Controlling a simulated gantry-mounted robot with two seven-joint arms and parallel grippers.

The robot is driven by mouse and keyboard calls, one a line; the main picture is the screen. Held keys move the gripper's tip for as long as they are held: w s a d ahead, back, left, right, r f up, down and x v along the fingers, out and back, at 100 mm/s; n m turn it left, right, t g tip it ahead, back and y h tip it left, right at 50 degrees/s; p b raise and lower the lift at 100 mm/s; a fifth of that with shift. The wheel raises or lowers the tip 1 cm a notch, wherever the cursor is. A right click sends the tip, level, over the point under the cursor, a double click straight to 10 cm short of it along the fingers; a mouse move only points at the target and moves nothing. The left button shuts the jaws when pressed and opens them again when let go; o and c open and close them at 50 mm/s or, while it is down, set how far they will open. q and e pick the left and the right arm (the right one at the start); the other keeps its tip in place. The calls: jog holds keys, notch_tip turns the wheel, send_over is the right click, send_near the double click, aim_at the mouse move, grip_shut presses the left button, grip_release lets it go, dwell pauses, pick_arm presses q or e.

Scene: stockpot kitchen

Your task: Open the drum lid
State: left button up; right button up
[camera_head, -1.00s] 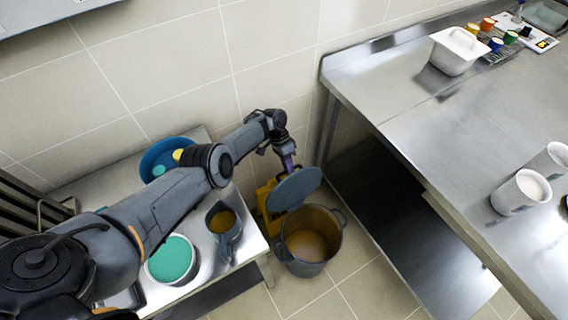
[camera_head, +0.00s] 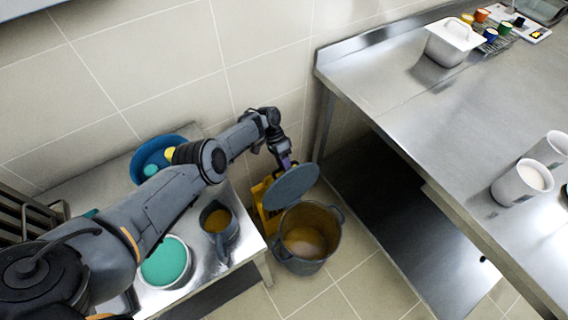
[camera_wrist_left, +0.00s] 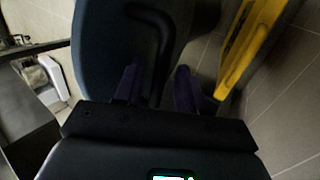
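The drum (camera_head: 318,262) is a grey metal pot on the floor, its mouth uncovered and yellowish contents showing inside. Its round blue-grey lid (camera_head: 292,187) is tilted steeply up over the rim's back left side. Whether the lid touches the rim is unclear. My left gripper (camera_head: 287,164) is right at the lid's upper back side. In the left wrist view, the purple fingers (camera_wrist_left: 158,88) are apart beside the lid (camera_wrist_left: 98,45), with the dark lid handle (camera_wrist_left: 160,30) running between them. Whether they clamp the handle is too dark to tell. My right gripper is not in view.
A yellow object (camera_head: 263,200) stands behind the drum, close to the lid. A low steel table at left holds a grey jug (camera_head: 228,232), a teal-filled pot (camera_head: 187,266) and a blue bowl (camera_head: 139,162). A steel counter (camera_head: 425,120) stands at right. Floor before the drum is clear.

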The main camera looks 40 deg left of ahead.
pick_arm(q)
jog(key=p+v, duration=0.1)
jog(key=v, duration=0.7)
jog(key=shift+p, duration=0.3)
